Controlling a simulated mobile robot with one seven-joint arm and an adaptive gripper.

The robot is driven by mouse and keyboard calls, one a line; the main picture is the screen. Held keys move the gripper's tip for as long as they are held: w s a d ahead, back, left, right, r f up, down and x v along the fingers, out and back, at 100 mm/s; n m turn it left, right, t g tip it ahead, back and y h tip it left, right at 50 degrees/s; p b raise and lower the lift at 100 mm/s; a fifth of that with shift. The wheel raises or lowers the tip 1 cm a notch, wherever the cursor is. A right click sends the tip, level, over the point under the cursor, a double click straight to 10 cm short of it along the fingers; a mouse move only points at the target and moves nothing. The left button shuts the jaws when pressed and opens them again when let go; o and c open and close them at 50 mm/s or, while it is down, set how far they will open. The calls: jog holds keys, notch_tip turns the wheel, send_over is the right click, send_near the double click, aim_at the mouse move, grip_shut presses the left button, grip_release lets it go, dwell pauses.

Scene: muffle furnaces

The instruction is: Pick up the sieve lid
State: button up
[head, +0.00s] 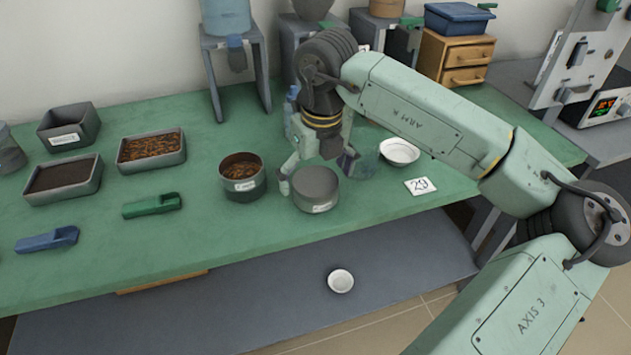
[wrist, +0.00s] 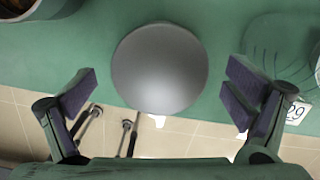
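The sieve lid (head: 316,182) is a flat grey disc on top of a round grey labelled sieve near the front edge of the green bench. In the wrist view the lid (wrist: 160,68) fills the upper middle as a smooth dark circle. My gripper (head: 318,172) is above the bench with one finger on each side of the lid. In the wrist view my gripper (wrist: 160,95) is wide open and empty, with clear gaps between its purple pads and the lid. The exact height of the fingertips over the lid cannot be told.
An open sieve with brown material (head: 243,178) stands close on the left. A clear glass vessel (head: 366,165), a white dish (head: 399,151) and a "29" card (head: 420,186) lie to the right. Trays and scoops are farther left.

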jog(key=c, duration=1.2)
jog(key=shift+o, duration=0.2)
jog(key=shift+r, duration=0.1)
